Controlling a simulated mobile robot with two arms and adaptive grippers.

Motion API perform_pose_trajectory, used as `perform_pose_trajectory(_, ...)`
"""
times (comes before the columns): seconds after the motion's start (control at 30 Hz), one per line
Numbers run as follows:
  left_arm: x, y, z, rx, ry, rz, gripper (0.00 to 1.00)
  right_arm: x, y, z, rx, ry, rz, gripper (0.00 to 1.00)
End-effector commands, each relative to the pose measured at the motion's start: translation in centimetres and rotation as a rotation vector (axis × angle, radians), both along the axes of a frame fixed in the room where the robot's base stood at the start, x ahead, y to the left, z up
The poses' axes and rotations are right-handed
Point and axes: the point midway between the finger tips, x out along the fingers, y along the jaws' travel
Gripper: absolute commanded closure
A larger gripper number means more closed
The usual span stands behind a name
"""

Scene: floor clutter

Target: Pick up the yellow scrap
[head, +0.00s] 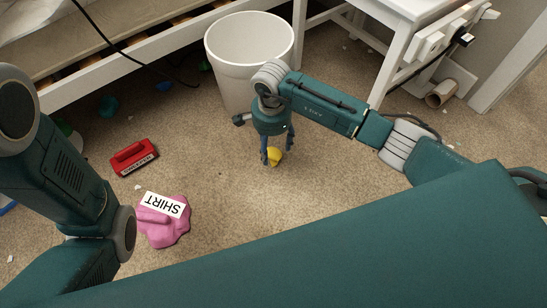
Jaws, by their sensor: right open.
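The yellow scrap (275,155) is a small crumpled piece on the carpet, near the middle of the head view. My right gripper (276,159) points down right at the scrap, with its fingers apart on either side of it. Part of the scrap is hidden behind the fingers. I cannot tell whether the fingers touch it. My left arm comes in at the left edge, but its gripper is out of view.
A white bin (228,72) stands just behind my right gripper. A pink shirt (166,228) with a label and a red labelled object (134,157) lie to the left. A white table (392,40) stands at the upper right, near a cardboard tube (441,94). Carpet between is clear.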

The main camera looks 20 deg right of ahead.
Motion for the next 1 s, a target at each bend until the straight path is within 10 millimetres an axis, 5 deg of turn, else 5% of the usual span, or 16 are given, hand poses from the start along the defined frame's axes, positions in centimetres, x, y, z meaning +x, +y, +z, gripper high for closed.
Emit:
perform_pose_trajectory(0.2, 0.0, 0.0, -3.4, 0.001, 0.000, 0.000, 0.60, -0.5, 0.1, -3.5, 0.002, 0.002, -0.002, 0.36)
perform_pose_trajectory(0.53, 0.0, 0.0, -3.5, 0.001, 0.000, -0.001, 0.60, -0.4, 0.0, -3.7, 0.001, 0.001, -0.001, 0.36)
perform_pose_trajectory(0.67, 0.0, 0.0, -3.5, 0.000, 0.001, 0.000, 0.60, -0.4, 0.0, -3.7, 0.001, 0.001, -0.001, 0.59)
perform_pose_trajectory(0.83, 0.0, 0.0, -3.5, 0.000, 0.001, 0.000, 0.60, -0.4, 0.0, -3.7, 0.001, 0.001, -0.001, 0.61)
perform_pose_trajectory(0.93, 0.0, 0.0, -3.5, 0.000, 0.001, 0.000, 0.60, -0.4, 0.0, -3.7, 0.001, 0.001, -0.001, 0.36)
perform_pose_trajectory(1.0, 0.0, 0.0, -3.5, 0.000, 0.001, 0.000, 0.60, -0.4, 0.0, -3.7, 0.001, 0.001, -0.001, 0.36)
